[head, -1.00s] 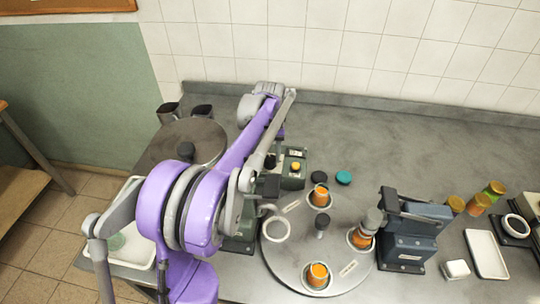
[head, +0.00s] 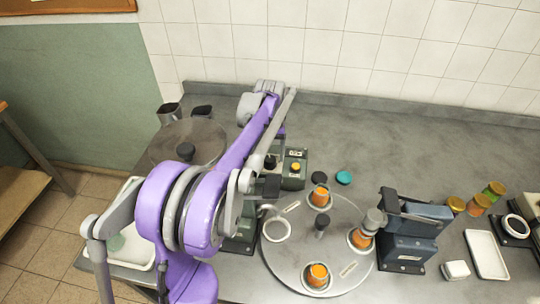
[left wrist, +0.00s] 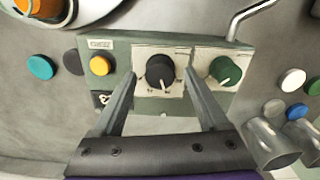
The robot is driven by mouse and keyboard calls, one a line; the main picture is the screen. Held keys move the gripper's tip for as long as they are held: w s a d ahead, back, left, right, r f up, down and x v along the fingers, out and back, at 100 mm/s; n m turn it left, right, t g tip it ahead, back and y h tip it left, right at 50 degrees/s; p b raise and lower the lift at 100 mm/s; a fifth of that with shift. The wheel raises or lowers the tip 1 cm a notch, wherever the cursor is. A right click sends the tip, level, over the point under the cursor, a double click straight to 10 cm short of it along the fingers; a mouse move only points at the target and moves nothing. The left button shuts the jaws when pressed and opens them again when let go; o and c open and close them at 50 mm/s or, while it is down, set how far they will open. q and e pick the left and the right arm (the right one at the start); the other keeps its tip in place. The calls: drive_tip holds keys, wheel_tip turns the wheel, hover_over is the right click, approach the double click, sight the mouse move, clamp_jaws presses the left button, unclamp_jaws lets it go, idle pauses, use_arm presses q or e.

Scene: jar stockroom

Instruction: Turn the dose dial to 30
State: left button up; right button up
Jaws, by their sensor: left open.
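A grey-green control box (left wrist: 100,42) shows in the left wrist view with two dials on pale plates. The black dial (left wrist: 160,70) sits in the middle, its white pointer toward the bottom of the picture and slightly right. The green dial (left wrist: 224,70) is to its right, pointer toward the lower left. I cannot read the scale marks or tell which dial is labelled dose. My left gripper (left wrist: 160,78) is open, one finger on each side of the black dial, with gaps visible. In the head view my purple arm hides most of the box (head: 293,182). My right gripper is out of view.
A yellow button (left wrist: 100,65) and a key switch (left wrist: 103,98) are left of the dials. A bent metal handle (left wrist: 240,18) rises behind the box. Metal cups (left wrist: 268,142) and loose caps lie right. A turntable (head: 290,258) with orange jars stands nearby in the head view.

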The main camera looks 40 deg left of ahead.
sight(270, 159)
use_arm(q)
wheel_tip(270, 159, up, 10)
drive_tip(key=shift+r, duration=0.15)
idle(0.7)
